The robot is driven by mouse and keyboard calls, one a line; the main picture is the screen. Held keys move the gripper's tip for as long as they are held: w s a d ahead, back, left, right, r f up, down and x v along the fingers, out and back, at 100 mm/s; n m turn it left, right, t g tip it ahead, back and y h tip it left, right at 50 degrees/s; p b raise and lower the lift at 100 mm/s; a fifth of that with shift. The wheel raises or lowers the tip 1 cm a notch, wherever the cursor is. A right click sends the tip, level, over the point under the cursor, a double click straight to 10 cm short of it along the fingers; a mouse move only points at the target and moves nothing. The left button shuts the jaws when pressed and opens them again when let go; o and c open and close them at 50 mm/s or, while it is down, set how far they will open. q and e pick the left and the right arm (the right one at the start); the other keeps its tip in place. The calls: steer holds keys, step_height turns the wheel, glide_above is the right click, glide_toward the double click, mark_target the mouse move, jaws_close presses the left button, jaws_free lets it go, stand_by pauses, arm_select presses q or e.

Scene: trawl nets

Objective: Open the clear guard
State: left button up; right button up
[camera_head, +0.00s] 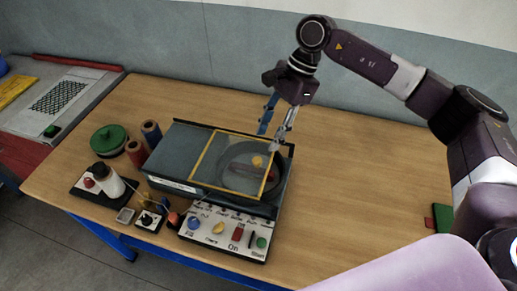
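The clear guard (219,166) is a see-through panel in a yellow frame. It appears to lie shut over the right part of a dark grey machine (181,146). Through it I see a round dark pan with a small yellow knob. My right gripper (269,140) comes down from the upper right, fingers apart, at the guard's far right corner. I cannot tell whether a fingertip touches the frame. Nothing shows between the fingers. My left gripper is not in view.
A white control panel (222,232) with coloured buttons sits at the machine's front. A green-lidded round container (108,139), red and blue spools, a white bottle (105,180) and small devices stand left. A wall stands behind.

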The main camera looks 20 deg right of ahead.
mark_target(258, 159)
steer(key=p+x, duration=0.3)
steer(key=x, duration=0.3)
steer(key=shift+s+a+f, duration=0.1)
steer(key=shift+f, duration=0.15)
steer(key=shift+a+f, duration=0.15)
steer(key=shift+f, duration=0.35)
steer(key=shift+c, duration=0.3)
jaws_close()
